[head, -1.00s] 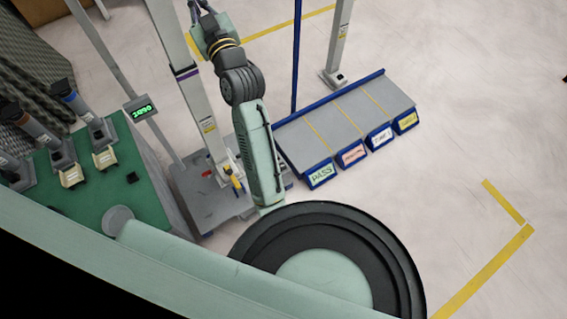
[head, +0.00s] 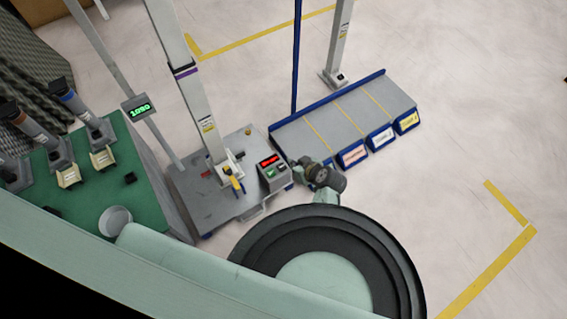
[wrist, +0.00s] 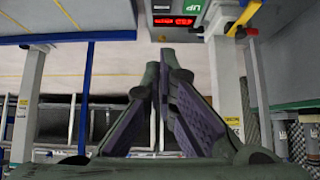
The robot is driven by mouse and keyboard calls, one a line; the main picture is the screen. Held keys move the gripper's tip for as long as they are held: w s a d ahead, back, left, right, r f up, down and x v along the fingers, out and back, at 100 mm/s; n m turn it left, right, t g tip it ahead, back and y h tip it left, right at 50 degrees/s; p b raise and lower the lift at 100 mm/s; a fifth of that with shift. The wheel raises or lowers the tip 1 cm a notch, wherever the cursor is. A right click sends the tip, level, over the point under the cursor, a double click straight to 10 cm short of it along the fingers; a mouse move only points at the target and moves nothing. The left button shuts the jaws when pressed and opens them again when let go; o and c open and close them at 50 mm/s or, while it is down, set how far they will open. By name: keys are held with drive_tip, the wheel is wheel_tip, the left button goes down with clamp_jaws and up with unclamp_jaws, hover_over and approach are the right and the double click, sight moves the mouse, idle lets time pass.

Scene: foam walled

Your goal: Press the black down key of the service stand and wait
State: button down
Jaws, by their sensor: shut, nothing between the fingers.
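The service stand (head: 215,200) is a grey base plate with a tall pale column. Its control box (head: 262,178) is at the base's right side, with a lit red display (head: 269,161), a green key (head: 271,174) and a small dark key (head: 283,168) beside it. In the wrist view the red display (wrist: 173,21) and the green UP key (wrist: 192,5) are at the top edge; the black key is not clear there. My gripper (wrist: 168,55) is shut and empty, its fingertips below the display in that view. In the head view it is just right of the box; contact cannot be told.
A blue-edged sorting rack (head: 335,120) with labelled bins stands right of the stand, close to my arm. A green-lit readout (head: 140,109) stands between. Floor at right is clear.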

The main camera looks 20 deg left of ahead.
hover_over(284, 168)
wheel_tip(284, 168, down, 7)
drive_tip(key=shift+r, duration=0.2)
wheel_tip(284, 168, down, 3)
drive_tip(key=shift+a+f, duration=0.15)
drive_tip(key=shift+f, duration=0.55)
